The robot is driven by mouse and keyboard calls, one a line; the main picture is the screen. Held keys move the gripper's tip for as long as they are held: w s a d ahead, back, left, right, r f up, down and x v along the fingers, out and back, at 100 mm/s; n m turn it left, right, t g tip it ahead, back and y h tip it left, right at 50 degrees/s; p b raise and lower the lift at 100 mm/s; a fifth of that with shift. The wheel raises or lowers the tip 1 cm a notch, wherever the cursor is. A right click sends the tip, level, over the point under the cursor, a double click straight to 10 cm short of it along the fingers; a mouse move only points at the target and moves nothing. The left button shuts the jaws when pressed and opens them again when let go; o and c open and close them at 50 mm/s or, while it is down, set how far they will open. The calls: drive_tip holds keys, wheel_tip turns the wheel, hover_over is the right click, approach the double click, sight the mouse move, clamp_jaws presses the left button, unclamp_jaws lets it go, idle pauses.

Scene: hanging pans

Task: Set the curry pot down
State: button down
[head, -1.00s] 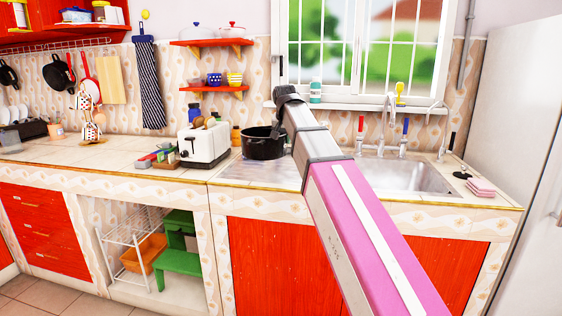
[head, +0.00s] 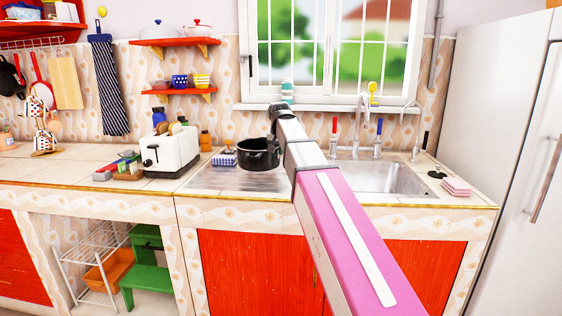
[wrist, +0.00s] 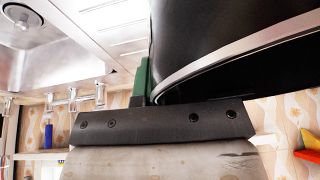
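The curry pot (head: 256,156) is black and round with a light rim. In the head view it is upright and roughly level over the metal drainboard (head: 212,180), left of the sink basin. I cannot tell whether its base touches the drainboard. My gripper (wrist: 147,84) is at the pot's right side and seems shut on its edge; a green finger shows against the pot in the wrist view. The pot's dark wall and rim (wrist: 235,50) fill the upper right there. My arm hides the fingers in the head view.
A white toaster (head: 169,152) stands left of the pot. The faucet (head: 361,125) and sink basin (head: 385,178) are to the right. Bare drainboard shows in front and left of the pot.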

drive_tip(key=shift+w+d+f, duration=0.15)
drive_tip(key=shift+d+f, duration=0.05)
drive_tip(key=shift+f, duration=0.95)
drive_tip(key=shift+w+d+f, duration=0.1)
drive_tip(key=shift+d+f, duration=0.1)
drive_tip(key=shift+f, duration=0.95)
drive_tip(key=shift+f, duration=0.1)
drive_tip(key=c, duration=1.3)
unclamp_jaws()
drive_tip(key=shift+c, duration=0.2)
drive_tip(key=v, duration=1.2)
